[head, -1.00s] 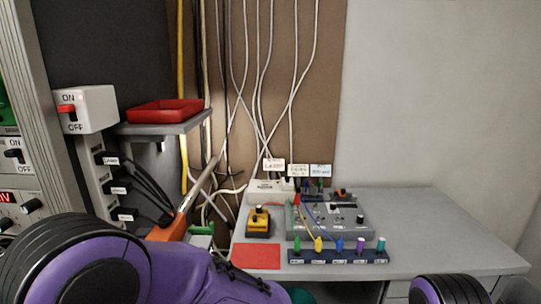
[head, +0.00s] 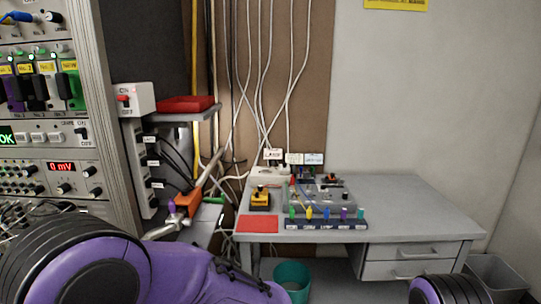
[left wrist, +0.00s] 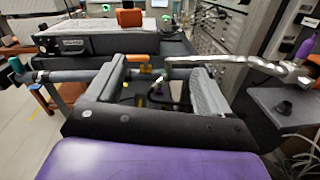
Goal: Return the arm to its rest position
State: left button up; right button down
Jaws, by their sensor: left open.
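My left arm (head: 200,272), purple and black, crosses the lower left of the head view. Its gripper is out of sight there. In the left wrist view my left gripper (left wrist: 158,82) is open, its two grey-padded fingers well apart with nothing held between them. Beyond the fingers are a dark case (left wrist: 100,42) and a shiny metal rod (left wrist: 235,64). A small part of my right arm (head: 446,290) shows at the bottom right of the head view. My right gripper is not in view.
An instrument rack (head: 45,125) stands at the left. A grey desk (head: 400,208) bears a red mat (head: 258,224), a yellow-and-black box (head: 260,200) and a row of coloured plugs (head: 325,222). A shelf holds a red tray (head: 185,104). A teal bin (head: 292,275) stands below.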

pick_arm(q)
jog(key=w+f+m+t+h, duration=0.2)
jog(key=w+m+t, duration=0.6)
jog(key=m, duration=0.8)
jog(key=s+a+f+m+t+h, duration=0.15)
jog(key=f+m+h, duration=0.35)
jog(key=f+m, duration=0.55)
jog(key=s+a+f+m+t+h, duration=0.15)
jog(key=f+m+h, duration=0.35)
jog(key=f+m, duration=0.5)
jog(key=s+a+f+m+g+h, duration=0.1)
jog(key=s+a+f+m+g, duration=0.1)
jog(key=s, duration=0.7)
jog(key=s+a+f+m+g, duration=0.3)
jog(key=s+f+g, duration=0.1)
jog(key=s+f, duration=0.3)
jog(key=s+a+f+m+g+h, duration=0.1)
jog(key=s+f, duration=0.4)
jog(key=s, duration=0.7)
jog(key=shift+a+m+g+h, duration=0.3)
jog(key=shift+a+m+g, duration=0.6)
jog(key=shift+g, duration=0.3)
jog(key=shift+d, duration=0.1)
